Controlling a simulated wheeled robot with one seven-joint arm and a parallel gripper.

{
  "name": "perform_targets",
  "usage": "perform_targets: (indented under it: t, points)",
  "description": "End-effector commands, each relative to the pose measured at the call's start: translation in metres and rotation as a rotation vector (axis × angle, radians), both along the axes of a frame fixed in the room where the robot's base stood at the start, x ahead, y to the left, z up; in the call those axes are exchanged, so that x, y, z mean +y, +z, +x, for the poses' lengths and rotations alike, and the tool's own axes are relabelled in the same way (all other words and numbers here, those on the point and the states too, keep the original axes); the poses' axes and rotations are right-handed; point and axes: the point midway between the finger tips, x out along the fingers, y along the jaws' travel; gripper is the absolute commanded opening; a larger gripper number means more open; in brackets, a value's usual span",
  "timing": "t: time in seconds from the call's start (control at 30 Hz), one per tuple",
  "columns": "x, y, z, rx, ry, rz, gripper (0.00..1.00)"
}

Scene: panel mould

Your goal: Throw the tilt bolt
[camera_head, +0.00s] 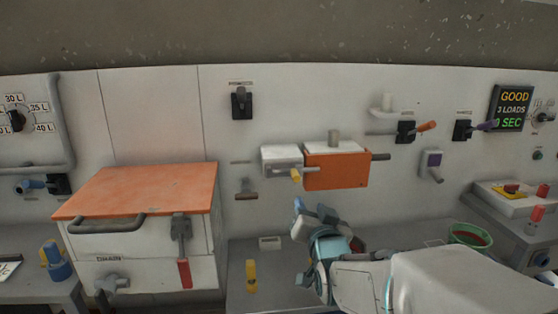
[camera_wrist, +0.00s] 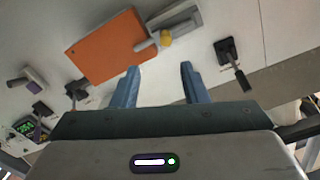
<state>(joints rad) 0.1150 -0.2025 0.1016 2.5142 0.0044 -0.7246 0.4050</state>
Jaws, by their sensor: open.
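No label that I can read marks the tilt bolt. A likely candidate is the small bolt with a yellow knob (camera_head: 295,175) on the white block (camera_head: 281,155), beside the orange box (camera_head: 337,170) on the wall panel. In the wrist view, which looks upside down, the yellow knob (camera_wrist: 166,39), white block (camera_wrist: 178,17) and orange box (camera_wrist: 110,48) lie beyond the fingertips. My gripper (camera_head: 312,209) is open and empty, below and in front of the orange box. Its two blue fingers stand apart in the wrist view (camera_wrist: 159,70). It appears clear of the knob.
A black switch (camera_head: 241,103) is above left. Levers with orange (camera_head: 427,126) and purple (camera_head: 484,126) handles are at right. An orange-topped cabinet (camera_head: 140,188) stands at left. A yellow handle (camera_head: 251,275) rises from the grey bench; a green bowl (camera_head: 470,236) is at right.

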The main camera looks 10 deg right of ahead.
Motion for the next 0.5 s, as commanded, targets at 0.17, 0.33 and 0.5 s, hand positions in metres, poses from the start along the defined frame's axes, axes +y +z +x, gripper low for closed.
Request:
perform_targets:
  t: [0.17, 0.33, 0.5]
  points:
    - [0.008, 0.006, 0.005, -0.018, 0.015, 0.006, 0.4]
    - [0.012, 0.006, 0.024, -0.017, 0.023, 0.006, 0.4]
    - [0.012, 0.006, 0.051, -0.015, 0.023, 0.006, 0.4]
